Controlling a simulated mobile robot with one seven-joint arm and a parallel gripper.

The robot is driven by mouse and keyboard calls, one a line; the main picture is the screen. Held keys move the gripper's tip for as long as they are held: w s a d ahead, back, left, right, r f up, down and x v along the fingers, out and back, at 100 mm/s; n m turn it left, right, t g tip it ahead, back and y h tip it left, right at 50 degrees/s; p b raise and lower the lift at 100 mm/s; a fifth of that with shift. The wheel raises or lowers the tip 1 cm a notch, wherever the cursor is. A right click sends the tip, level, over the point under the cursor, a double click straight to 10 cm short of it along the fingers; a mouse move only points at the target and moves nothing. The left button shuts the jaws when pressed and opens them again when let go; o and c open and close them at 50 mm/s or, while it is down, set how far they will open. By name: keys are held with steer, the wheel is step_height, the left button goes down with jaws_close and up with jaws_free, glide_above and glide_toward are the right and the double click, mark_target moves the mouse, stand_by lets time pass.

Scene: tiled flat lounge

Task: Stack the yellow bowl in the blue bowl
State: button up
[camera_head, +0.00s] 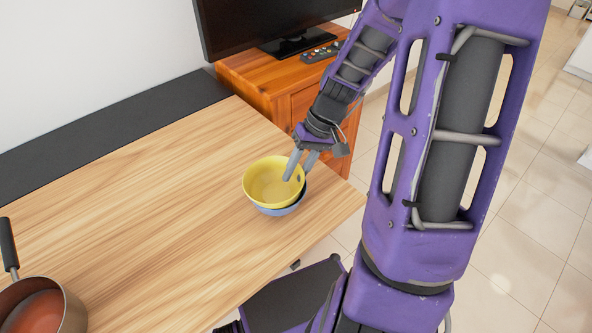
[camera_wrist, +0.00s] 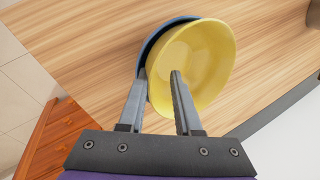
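The yellow bowl (camera_head: 266,181) sits in the blue bowl (camera_head: 281,210) near the right corner of the wooden table. It looks slightly off-centre or tilted, with a crescent of blue showing beneath it. In the wrist view the yellow bowl (camera_wrist: 203,62) covers most of the blue bowl (camera_wrist: 156,40), whose rim shows at the upper left. My gripper (camera_head: 301,168) is at the bowls' right side. In the wrist view my gripper (camera_wrist: 158,76) is open, one finger inside the yellow bowl and the other outside its wall, with a gap between them. The blue bowl's inside is mostly hidden.
A pot (camera_head: 42,305) with a dark handle stands at the table's near left. The middle of the table (camera_head: 150,190) is clear. A wooden cabinet (camera_head: 258,88) with a television (camera_head: 265,22) and a remote (camera_head: 321,53) stands behind.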

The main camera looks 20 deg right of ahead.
steer(key=p+v, duration=0.2)
steer(key=v, duration=1)
steer(key=shift+r, duration=0.45)
steer(key=shift+w+a, duration=0.1)
